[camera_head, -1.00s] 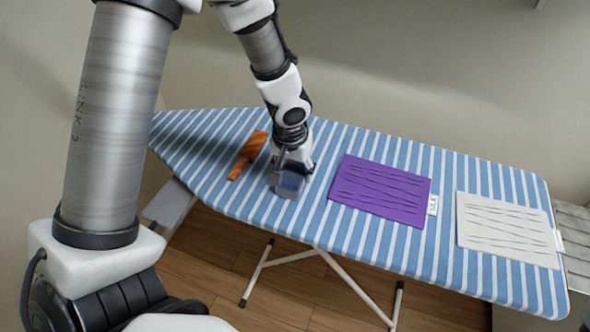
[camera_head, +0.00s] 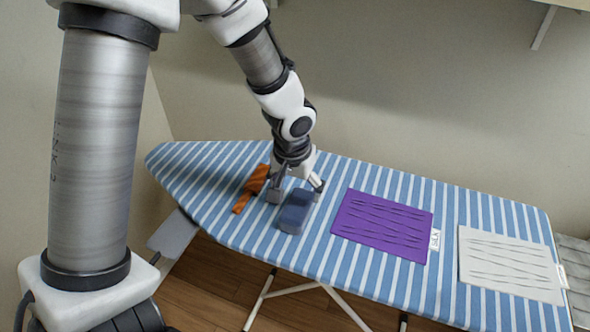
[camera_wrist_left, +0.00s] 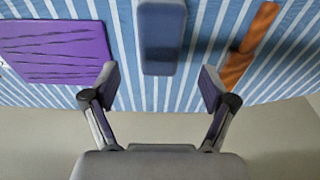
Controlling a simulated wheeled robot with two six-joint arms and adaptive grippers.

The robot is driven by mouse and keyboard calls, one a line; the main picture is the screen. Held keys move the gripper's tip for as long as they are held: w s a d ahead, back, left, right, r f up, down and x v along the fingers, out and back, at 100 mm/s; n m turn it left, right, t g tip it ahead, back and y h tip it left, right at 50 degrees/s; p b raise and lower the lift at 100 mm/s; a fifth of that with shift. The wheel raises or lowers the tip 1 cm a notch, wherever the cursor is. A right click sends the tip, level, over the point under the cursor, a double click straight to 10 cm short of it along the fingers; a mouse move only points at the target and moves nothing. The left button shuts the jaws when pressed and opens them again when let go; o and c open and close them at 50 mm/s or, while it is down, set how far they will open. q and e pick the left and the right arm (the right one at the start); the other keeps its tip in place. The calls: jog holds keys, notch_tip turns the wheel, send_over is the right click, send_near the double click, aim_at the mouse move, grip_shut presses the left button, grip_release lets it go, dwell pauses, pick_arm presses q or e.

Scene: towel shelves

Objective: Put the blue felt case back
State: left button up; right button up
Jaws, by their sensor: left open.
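The blue felt case (camera_head: 295,212) lies on the striped ironing board (camera_head: 340,262), left of the purple mat. My left gripper (camera_head: 297,192) is open, with its fingers at the far end of the case, one toward each side. In the left wrist view the case (camera_wrist_left: 161,38) lies beyond and between the spread fingertips (camera_wrist_left: 159,85), and nothing is held. My right gripper is not in view.
An orange wooden brush (camera_head: 251,188) lies just left of my left gripper. A purple mat (camera_head: 382,226) and a light grey mat (camera_head: 510,264), both with wavy lines, lie to the right. A shelf bracket (camera_head: 544,27) shows at the upper right.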

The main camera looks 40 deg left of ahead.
aim_at(294, 210)
pick_arm(q)
jog(key=r, duration=0.4)
jog(key=s+r, duration=0.1)
jog(key=r, duration=0.1)
jog(key=shift+d, duration=0.1)
